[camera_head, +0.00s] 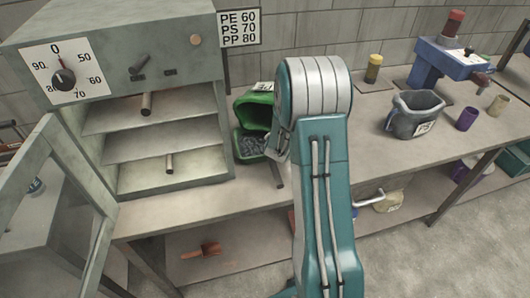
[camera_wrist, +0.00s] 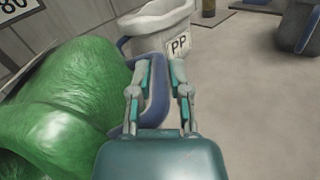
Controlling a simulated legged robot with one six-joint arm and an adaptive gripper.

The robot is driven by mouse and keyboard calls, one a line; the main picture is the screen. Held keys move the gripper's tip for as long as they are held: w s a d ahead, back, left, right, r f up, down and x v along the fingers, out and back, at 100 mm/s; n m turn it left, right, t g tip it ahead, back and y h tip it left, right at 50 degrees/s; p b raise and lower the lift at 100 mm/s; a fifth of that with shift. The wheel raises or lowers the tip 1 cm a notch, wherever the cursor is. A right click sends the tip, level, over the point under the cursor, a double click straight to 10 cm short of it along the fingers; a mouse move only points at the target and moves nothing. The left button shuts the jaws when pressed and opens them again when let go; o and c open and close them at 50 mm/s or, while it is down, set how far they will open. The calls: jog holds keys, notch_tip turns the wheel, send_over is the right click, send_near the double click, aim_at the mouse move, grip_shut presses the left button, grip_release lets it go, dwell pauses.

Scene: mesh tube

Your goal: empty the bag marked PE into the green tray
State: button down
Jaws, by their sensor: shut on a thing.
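A green bag (camera_head: 258,108) with a partly visible label that seems to read PE is tilted over beside the oven in the head view. Its shiny green side (camera_wrist: 70,85) fills the left of the wrist view. My gripper (camera_wrist: 163,75) is shut on its blue handle (camera_wrist: 157,98). Below the bag in the head view is the green tray (camera_head: 245,154), with grey pellets (camera_head: 251,144) in it. My arm hides the bag's right side and part of the tray. I cannot see whether pellets remain inside the bag.
A whitish bag marked PP (camera_wrist: 158,33) stands just beyond the gripper.

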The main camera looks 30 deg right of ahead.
jog(key=shift+w+d+g+y, duration=0.25)
jog(key=shift+d+g+y, duration=0.15)
jog(key=shift+d, duration=0.25)
jog(key=shift+w+d+g+y, duration=0.25)
jog(key=shift+d+g+y, duration=0.15)
jog(key=shift+d, duration=0.2)
jog(key=shift+s+d+f+n+g+y+b, duration=0.15)
jog(key=shift+d+g+y+b, duration=0.15)
jog(key=shift+g+y, duration=0.25)
jog(key=shift+s+d+r+n+g+y+b, duration=0.15)
jog(key=shift+d+g+y+b, duration=0.1)
jog(key=shift+g+y, duration=0.25)
jog(key=shift+s+d+f+g+y+b, duration=0.15)
jog(key=shift+d+g+y+b, duration=0.15)
jog(key=shift+g+y, duration=0.2)
jog(key=shift+s+f+g+y, duration=0.1)
jog(key=shift+s+g+y, duration=0.1)
jog(key=shift+g+y, duration=0.2)
jog(key=shift+s+f+g+y+b, duration=0.15)
jog(key=shift+g+y+b, duration=0.1)
jog(key=shift+y+b, duration=0.15)
